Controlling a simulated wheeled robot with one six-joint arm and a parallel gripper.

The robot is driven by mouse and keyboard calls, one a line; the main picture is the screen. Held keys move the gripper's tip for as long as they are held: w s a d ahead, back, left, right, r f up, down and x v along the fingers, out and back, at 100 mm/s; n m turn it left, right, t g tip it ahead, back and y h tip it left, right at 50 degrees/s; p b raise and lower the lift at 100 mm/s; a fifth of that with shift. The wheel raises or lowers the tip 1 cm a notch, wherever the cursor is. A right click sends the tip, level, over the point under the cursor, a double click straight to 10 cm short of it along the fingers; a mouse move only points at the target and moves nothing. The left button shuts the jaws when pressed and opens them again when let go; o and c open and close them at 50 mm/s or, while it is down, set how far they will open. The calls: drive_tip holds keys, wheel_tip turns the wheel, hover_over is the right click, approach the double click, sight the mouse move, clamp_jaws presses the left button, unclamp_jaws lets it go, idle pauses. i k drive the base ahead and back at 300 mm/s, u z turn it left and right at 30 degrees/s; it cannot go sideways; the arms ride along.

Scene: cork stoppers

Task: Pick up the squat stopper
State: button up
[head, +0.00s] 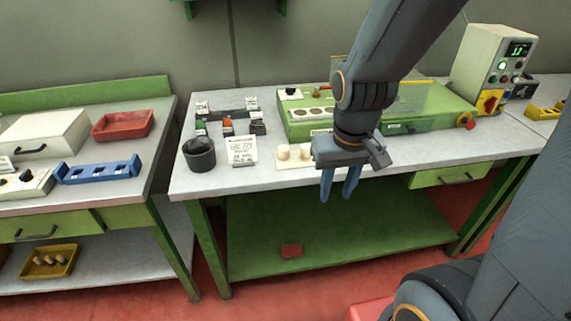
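My gripper (337,197) hangs in front of the middle bench's front edge, fingers pointing down. Its two blue fingers are apart with nothing seen between them. Two small pale cork stoppers stand on a pale board (287,165) on the bench, left of my gripper: a left one (283,153) and a right one (304,151). They are too small to tell surely which is squat. The gripper body may hide more of the board. Several more corks (48,259) lie in a yellow tray (66,269) on the lower shelf at the left.
Behind the board stands a green machine (400,143) with a clear panel. A dark cup (199,154) and a written card (242,150) stand to the left. A control box (486,66) is at the right. Bare bench top lies along the front left edge.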

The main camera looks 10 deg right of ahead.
sight(283, 150)
drive_tip(key=u, duration=0.7)
drive_tip(key=i, duration=0.65)
drive_tip(key=z, duration=0.2)
